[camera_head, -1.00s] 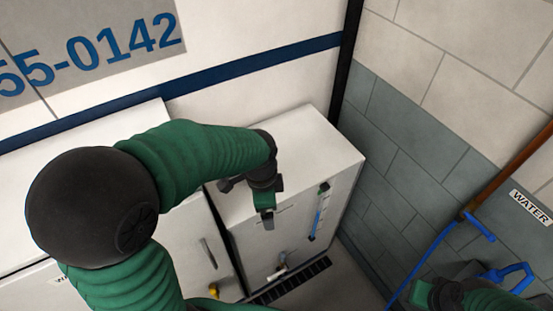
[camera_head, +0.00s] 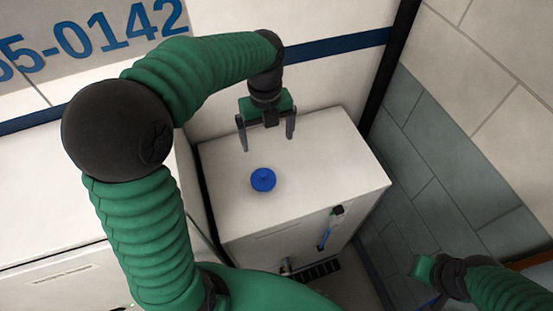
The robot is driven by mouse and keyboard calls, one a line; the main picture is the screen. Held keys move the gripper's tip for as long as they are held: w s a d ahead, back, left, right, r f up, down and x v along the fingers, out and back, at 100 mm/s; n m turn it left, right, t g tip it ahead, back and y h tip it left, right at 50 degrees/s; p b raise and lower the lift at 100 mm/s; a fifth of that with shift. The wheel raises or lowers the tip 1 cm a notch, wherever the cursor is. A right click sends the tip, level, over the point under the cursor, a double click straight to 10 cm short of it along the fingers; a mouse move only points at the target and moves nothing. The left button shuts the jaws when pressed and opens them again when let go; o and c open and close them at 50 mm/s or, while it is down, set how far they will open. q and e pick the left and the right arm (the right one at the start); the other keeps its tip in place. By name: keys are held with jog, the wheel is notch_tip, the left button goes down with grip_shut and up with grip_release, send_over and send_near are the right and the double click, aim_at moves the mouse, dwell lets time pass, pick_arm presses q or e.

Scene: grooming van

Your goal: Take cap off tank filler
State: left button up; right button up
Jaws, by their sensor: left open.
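A blue round cap (camera_head: 263,180) sits on the top of a white box-shaped tank (camera_head: 320,160). The filler under the cap is hidden. My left gripper (camera_head: 267,145) is open and empty, its two dark fingers pointing down, behind the cap in the picture and apart from it. My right gripper (camera_head: 422,268) is at the lower right, away from the tank; its fingers are too unclear to tell their state.
A blue sight tube (camera_head: 327,232) is on the tank's front face. A white cabinet (camera_head: 60,220) stands to the left. The van wall with a blue stripe is behind, and a block wall (camera_head: 450,180) is on the right. The tank top around the cap is clear.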

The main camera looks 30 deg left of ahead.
pick_arm(q)
jog(key=f, duration=0.1)
send_over(263, 172)
jog(key=s, duration=0.2)
jog(key=f, duration=0.4)
jog(key=d+f, duration=0.1)
jog(key=f, duration=0.2)
jog(key=shift+w, duration=0.2)
jog(key=f, duration=0.1)
jog(key=w+f, duration=0.1)
jog(key=w+f+p, duration=0.1)
jog(key=f, duration=0.1)
jog(key=shift+w+a, duration=0.15)
jog(key=shift+a, duration=0.2)
jog(key=f, duration=0.2)
jog(key=shift+s+a+f+p, duration=0.3)
jog(key=shift+f+p, duration=0.1)
jog(key=shift+s+f, duration=0.2)
jog(key=shift+s, duration=0.15)
jog(key=shift+w+d+f, duration=0.1)
jog(key=shift+w+f, duration=0.05)
jog(key=shift+w, duration=0.2)
jog(key=c, duration=0.6)
jog(key=shift+s, duration=0.2)
jog(key=c, duration=0.8)
pick_arm(e)
jog(key=s+r, duration=0.2)
jog(key=shift+s+d+r, duration=0.1)
jog(key=shift+s+r, duration=0.1)
jog(key=shift+r, duration=0.1)
